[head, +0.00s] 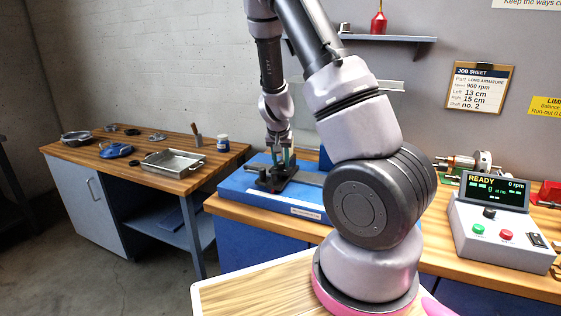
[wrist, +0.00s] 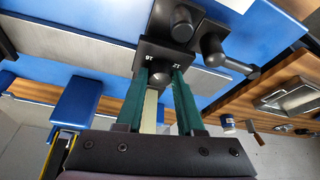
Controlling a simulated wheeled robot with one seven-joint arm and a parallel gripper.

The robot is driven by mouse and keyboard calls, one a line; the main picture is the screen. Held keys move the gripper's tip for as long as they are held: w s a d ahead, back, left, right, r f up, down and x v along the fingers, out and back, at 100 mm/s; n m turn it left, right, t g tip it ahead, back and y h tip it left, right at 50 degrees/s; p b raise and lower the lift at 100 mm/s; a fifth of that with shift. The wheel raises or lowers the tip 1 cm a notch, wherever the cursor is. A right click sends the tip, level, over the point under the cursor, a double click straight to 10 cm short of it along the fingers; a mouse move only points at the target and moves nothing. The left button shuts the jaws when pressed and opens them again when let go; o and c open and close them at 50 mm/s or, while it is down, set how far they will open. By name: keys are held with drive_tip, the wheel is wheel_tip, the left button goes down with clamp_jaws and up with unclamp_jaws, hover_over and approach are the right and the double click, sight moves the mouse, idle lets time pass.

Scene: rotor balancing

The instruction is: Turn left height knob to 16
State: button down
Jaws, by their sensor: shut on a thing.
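My gripper (head: 278,160) reaches down to the dark left stand (head: 266,181) on the blue balancing machine (head: 312,194). In the wrist view my gripper (wrist: 161,72) has its two green fingers shut on a small dark round knob (wrist: 162,77). The knob sits at the edge of a black block (wrist: 168,52) with two small pale labels beside it. The labels appear upside down, and I cannot read them surely. The fingers partly hide the knob, and its pointer cannot be made out. The head view is too small to show the knob.
A dark ball-ended handle (wrist: 213,46) stands close beside the block. A display unit (head: 500,228) reads READY and 0 rpm. A job sheet (head: 478,88) on the wall lists left 13 cm. A wooden bench (head: 135,170) at left holds a metal tray (head: 172,162).

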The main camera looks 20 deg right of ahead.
drive_tip(key=shift+s+d+n+y, duration=0.15)
drive_tip(key=shift+n+y, duration=0.15)
drive_tip(key=shift+n, duration=0.8)
drive_tip(key=c, duration=0.5)
unclamp_jaws()
drive_tip(key=shift+a+r+t, duration=0.2)
drive_tip(key=shift+r+t, duration=0.1)
drive_tip(key=shift+r, duration=0.1)
drive_tip(key=v, duration=1)
drive_tip(key=shift+d, duration=0.15)
